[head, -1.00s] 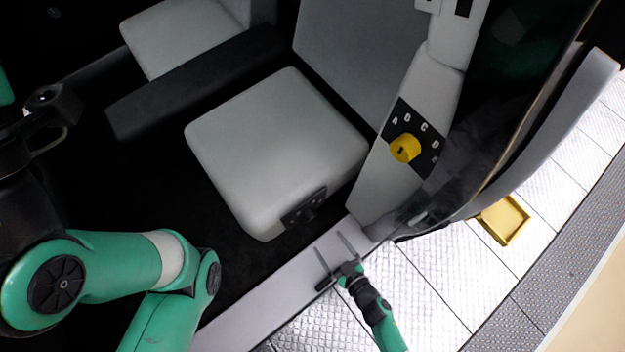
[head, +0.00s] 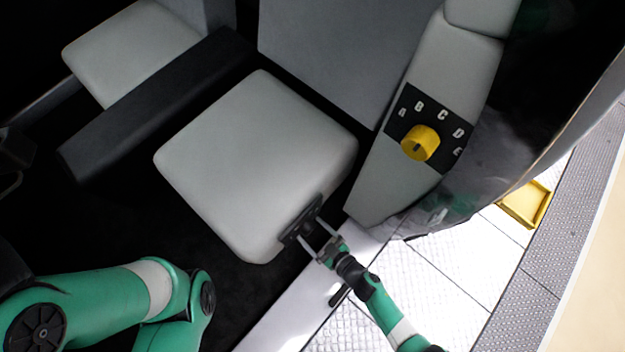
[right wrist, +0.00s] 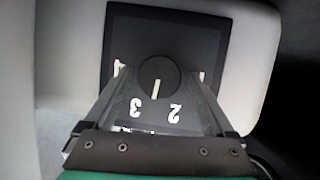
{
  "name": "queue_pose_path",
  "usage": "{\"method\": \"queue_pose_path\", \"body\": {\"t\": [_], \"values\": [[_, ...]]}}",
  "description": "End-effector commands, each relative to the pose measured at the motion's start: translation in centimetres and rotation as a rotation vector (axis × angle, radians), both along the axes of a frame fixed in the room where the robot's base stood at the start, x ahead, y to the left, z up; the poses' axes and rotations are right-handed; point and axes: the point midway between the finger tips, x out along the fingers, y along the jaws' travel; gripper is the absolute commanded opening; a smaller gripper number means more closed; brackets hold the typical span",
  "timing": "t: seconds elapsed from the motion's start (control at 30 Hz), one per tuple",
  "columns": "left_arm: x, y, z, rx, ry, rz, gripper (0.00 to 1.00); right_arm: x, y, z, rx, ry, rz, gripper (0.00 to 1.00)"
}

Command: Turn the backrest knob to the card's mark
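A yellow knob (head: 419,143) sits on a black panel (head: 458,131) with letters A to E, on the grey backrest's (head: 429,68) side. Its dark mark is too small to read. My right gripper (head: 312,233) is far below it, at a black panel (head: 314,208) on the seat cushion's side. In the right wrist view my open right gripper (right wrist: 158,88) has its fingers on either side of a dark round knob (right wrist: 158,72). That knob's pale pointer points down the picture, between 3 and 2. Contact is unclear. I make out no card. My left gripper is not seen.
The grey seat cushion (head: 255,160) is left of my right gripper. A second seat (head: 130,50) and a dark console (head: 150,110) are at upper left. The door sill (head: 285,315) runs below. A yellow tray (head: 544,211) lies on the tiled floor at right.

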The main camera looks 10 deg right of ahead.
Motion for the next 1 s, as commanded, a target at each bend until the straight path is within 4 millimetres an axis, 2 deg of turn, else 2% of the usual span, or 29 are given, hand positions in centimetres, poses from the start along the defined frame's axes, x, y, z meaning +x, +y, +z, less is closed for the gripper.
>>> {"method": "queue_pose_path", "body": {"t": [0.03,0.07,0.4,0.73,1.0], "values": [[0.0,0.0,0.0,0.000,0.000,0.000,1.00,0.0,0.0,0.0,0.000,0.000,0.000,0.78],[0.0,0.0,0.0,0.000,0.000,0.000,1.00,0.0,0.0,0.0,0.000,0.000,0.000,0.73],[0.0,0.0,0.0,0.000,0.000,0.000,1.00,0.0,0.0,0.0,0.001,-0.001,0.000,0.11],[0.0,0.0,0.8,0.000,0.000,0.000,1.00,0.1,-0.1,0.2,0.036,0.028,-0.002,0.10],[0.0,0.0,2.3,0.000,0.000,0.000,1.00,0.2,-0.2,0.3,0.164,0.124,-0.004,0.10]]}}
